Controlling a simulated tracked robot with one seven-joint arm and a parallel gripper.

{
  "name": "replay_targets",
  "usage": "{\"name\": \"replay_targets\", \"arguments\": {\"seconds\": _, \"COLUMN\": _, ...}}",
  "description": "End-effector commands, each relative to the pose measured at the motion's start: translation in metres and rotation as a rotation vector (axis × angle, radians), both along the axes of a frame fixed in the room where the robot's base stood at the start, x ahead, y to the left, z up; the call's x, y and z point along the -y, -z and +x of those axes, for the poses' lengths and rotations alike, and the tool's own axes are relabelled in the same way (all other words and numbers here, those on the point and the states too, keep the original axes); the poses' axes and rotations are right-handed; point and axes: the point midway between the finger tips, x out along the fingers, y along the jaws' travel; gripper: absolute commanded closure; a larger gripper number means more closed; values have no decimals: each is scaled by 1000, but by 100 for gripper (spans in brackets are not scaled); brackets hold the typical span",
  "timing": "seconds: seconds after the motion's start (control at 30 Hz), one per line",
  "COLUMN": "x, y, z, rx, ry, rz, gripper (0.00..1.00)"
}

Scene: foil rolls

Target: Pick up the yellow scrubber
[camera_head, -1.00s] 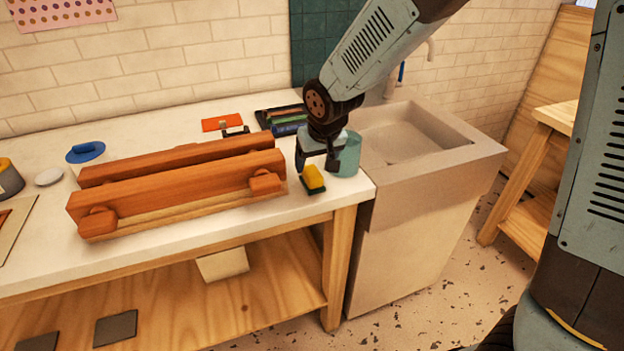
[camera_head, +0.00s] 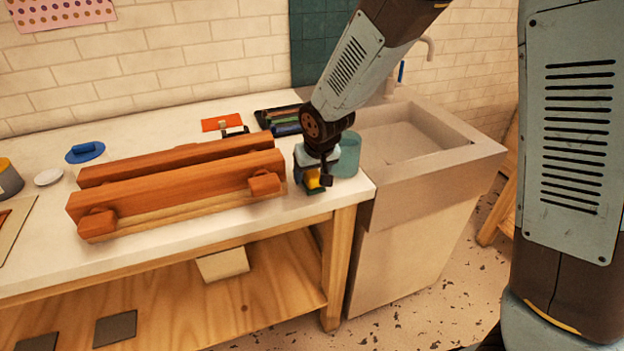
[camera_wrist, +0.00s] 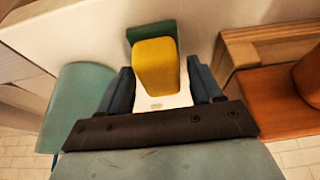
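The yellow scrubber (camera_head: 313,179) with its dark green base stands on the white counter near its front right corner. In the wrist view the scrubber (camera_wrist: 156,64) lies ahead of and between my fingers, with the green pad at its far side. My gripper (camera_head: 314,178) is lowered around it from above. In the wrist view my gripper (camera_wrist: 160,88) is open, with a finger on each side and gaps between the fingers and the yellow body. My gripper partly hides the scrubber in the head view.
A teal cup (camera_head: 347,156) stands close behind and to the right of my gripper. A wooden rack of orange-brown beams (camera_head: 180,180) lies close on the left. The sink (camera_head: 400,140) is on the right. The counter's front edge is near.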

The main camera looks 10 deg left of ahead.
Motion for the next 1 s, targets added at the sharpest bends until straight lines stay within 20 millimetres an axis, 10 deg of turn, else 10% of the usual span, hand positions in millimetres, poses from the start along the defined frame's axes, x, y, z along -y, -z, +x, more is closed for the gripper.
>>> {"name": "replay_targets", "arguments": {"seconds": 0.5, "x": 0, "y": 0, "z": 0, "rx": 0, "ry": -1, "rz": 0, "gripper": 85}}
{"name": "replay_targets", "arguments": {"seconds": 1.0, "x": 0, "y": -36, "z": -1, "rx": 2, "ry": 0, "rz": 2, "gripper": 85}}
